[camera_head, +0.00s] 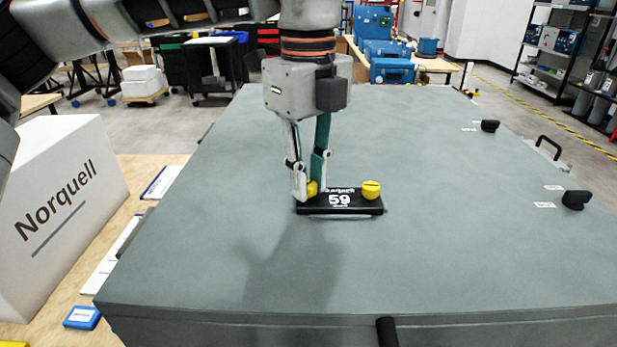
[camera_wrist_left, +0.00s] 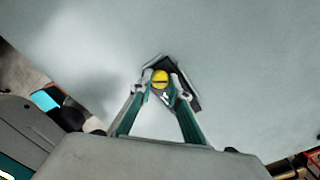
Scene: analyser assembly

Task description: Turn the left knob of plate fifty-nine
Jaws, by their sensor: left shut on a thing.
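The black plate (camera_head: 341,207) marked 59 lies on the grey-green top surface. It carries a left yellow knob (camera_head: 312,187) and a right yellow knob (camera_head: 371,190). My left gripper (camera_head: 307,195) points down from above and is shut on the left knob, which is partly hidden by its fingers. In the left wrist view the yellow knob (camera_wrist_left: 159,79) sits between the two fingertips (camera_wrist_left: 161,83), with the black plate (camera_wrist_left: 187,88) around it. The right knob is not clearly seen in that view. My right gripper is not in view.
The large grey-green top (camera_head: 420,265) is mostly clear around the plate. Black latches (camera_head: 575,199) and (camera_head: 490,126) stand along its right side. A white Norquell box (camera_head: 70,205) stands at the left. Blue cases (camera_head: 392,70) are at the back.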

